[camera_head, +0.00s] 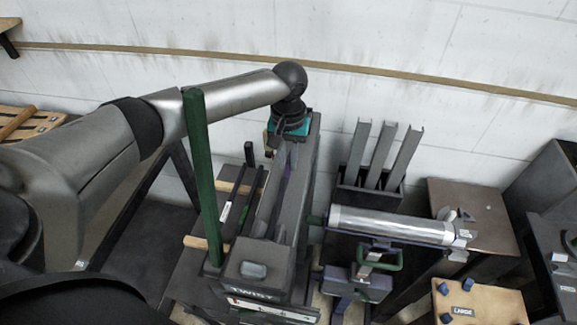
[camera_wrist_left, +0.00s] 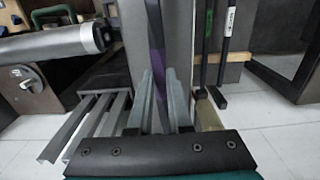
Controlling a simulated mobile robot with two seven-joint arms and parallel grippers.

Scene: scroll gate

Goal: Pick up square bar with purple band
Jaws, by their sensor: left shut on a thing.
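The square bar with the purple band (camera_wrist_left: 157,55) runs away between the grey fingers of my left gripper (camera_wrist_left: 158,85) in the left wrist view. The gripper is shut on the bar. In the head view my left gripper (camera_head: 288,132) points down over the far end of a long grey unit. Beneath it, a narrow strip with a purple tint (camera_head: 283,178) lies along that unit. My right gripper is not in view.
A box labelled TWIST (camera_head: 258,268) stands at the front, beside an upright green post (camera_head: 202,175). Right of the unit are a holder with three grey channels (camera_head: 380,160) and a silver cylinder (camera_head: 390,224). The white wall (camera_head: 400,45) is close behind.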

